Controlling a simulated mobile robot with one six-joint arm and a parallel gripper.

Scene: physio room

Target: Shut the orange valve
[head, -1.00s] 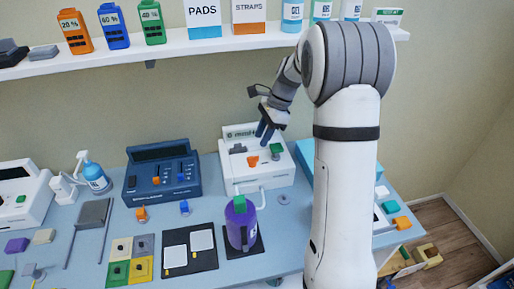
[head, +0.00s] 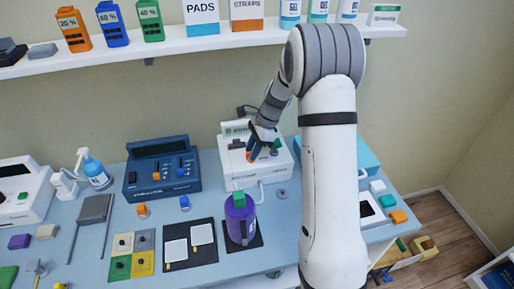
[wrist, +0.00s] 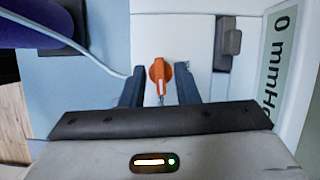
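The orange valve (wrist: 160,74) is a small knob with a lever-like handle on the white machine (head: 228,172). In the wrist view it sits between the two dark blue fingers of my gripper (wrist: 159,80), with a gap visible on either side. In the head view my gripper (head: 257,152) is over the machine's top, and the fingers partly cover the orange valve (head: 248,156). My gripper is open and holds nothing. Whether the fingertips reach down to the valve's full height cannot be told.
A grey slider (wrist: 229,43) stands right of the valve in the wrist view. A teal knob (head: 276,145) is right of my fingers. The purple bottle (head: 238,222) stands in front of the machine, and the blue device (head: 160,178) is to its left.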

